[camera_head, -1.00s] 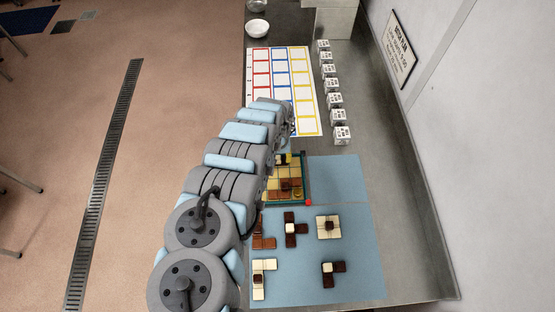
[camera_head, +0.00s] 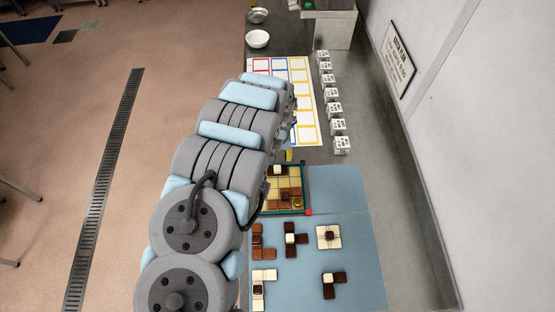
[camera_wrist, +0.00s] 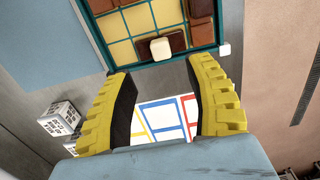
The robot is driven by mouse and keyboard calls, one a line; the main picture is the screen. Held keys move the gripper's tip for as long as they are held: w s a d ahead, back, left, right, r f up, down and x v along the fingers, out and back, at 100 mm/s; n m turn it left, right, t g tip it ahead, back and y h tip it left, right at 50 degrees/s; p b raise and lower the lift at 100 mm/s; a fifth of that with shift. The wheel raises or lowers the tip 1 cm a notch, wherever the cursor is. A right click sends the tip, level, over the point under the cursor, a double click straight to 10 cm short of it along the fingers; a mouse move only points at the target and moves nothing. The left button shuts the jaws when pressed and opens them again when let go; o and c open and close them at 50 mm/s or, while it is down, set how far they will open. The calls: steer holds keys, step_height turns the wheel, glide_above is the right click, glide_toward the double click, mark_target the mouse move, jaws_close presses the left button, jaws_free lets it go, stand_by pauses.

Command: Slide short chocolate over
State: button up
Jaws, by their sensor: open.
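A green-framed mould tray (camera_head: 307,190) with pale yellow cells and brown pieces stands on the counter. In the wrist view its near frame (camera_wrist: 190,53) crosses the top. A short dark brown chocolate (camera_wrist: 176,41) with a cream knob (camera_wrist: 160,48) lies inside, along the frame edge nearest my gripper. My gripper (camera_wrist: 160,72) is open and empty, its yellow fingers apart, with their tips just outside that edge. In the head view my arm hides most of the gripper and the tray's left part; only a yellow bit shows beyond the tray.
Several chocolate pieces lie on the blue mat (camera_head: 350,280), including a cream square (camera_head: 328,237) and a dark corner piece (camera_head: 330,285). A coloured grid sheet (camera_head: 302,75) lies beyond the tray. White cubes (camera_head: 338,127) line its right side. A white bowl (camera_head: 257,39) stands farther back.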

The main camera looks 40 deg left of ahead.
steer(key=shift+r, duration=1.05)
steer(key=shift+w, duration=0.1)
